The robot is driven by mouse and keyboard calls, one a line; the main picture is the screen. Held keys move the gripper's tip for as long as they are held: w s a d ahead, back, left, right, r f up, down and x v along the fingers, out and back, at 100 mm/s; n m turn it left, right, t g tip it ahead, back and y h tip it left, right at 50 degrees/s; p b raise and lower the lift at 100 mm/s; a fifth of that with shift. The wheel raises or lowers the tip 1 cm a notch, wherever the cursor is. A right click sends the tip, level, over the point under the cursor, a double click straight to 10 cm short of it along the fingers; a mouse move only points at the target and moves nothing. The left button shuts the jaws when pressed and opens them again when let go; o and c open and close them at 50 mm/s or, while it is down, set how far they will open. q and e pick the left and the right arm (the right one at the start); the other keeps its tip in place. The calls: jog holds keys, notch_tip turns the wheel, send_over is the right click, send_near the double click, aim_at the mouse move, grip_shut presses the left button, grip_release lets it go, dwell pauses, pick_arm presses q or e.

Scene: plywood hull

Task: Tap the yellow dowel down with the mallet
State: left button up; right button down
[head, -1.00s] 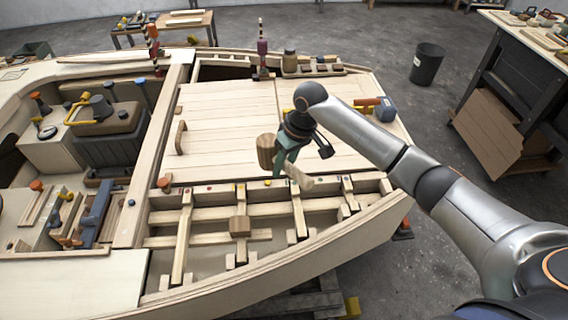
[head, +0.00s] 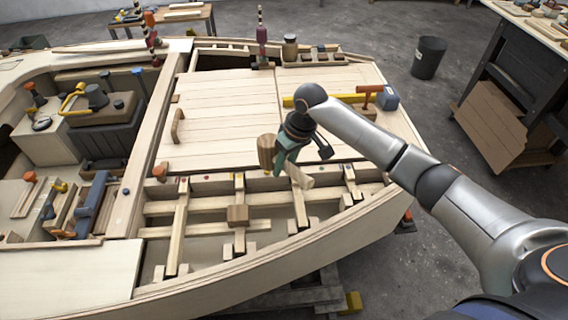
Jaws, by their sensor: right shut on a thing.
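My right gripper (head: 286,160) is shut on the mallet, above the inner edge of the hull's planked deck. The mallet's brown wooden head (head: 266,152) shows left of the fingers, and its pale handle (head: 299,176) sticks out to the lower right. A small yellow spot that looks like the yellow dowel (head: 239,178) shows on the beam along the deck's front edge, left of and below the mallet head. It is too small to tell how far it stands out. The mallet appears apart from it. My left gripper is out of view.
Open framing with a wooden block (head: 238,215) lies in front of the deck. A striped post (head: 262,40) stands at the back. A black bin (head: 428,57) and workbench (head: 515,75) stand beyond.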

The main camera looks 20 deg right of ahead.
jog(key=shift+r+p, duration=0.2)
jog(key=shift+p, duration=0.25)
jog(key=shift+f, duration=0.1)
jog(key=x, duration=0.1)
jog(key=b+x, duration=0.1)
jog(key=x, duration=0.1)
jog(key=shift+s+d+f+b, duration=0.25)
jog(key=shift+f+b, duration=0.1)
jog(key=shift+f, duration=0.15)
jog(key=shift+w+f, duration=0.1)
jog(key=shift+f, duration=0.25)
jog(key=p+v, duration=0.3)
jog(key=a+p+v, duration=0.1)
jog(key=shift+w+d+r+p, duration=0.15)
jog(key=shift+w+r+p, duration=0.1)
jog(key=shift+r+p, duration=0.2)
jog(key=shift+f, duration=0.1)
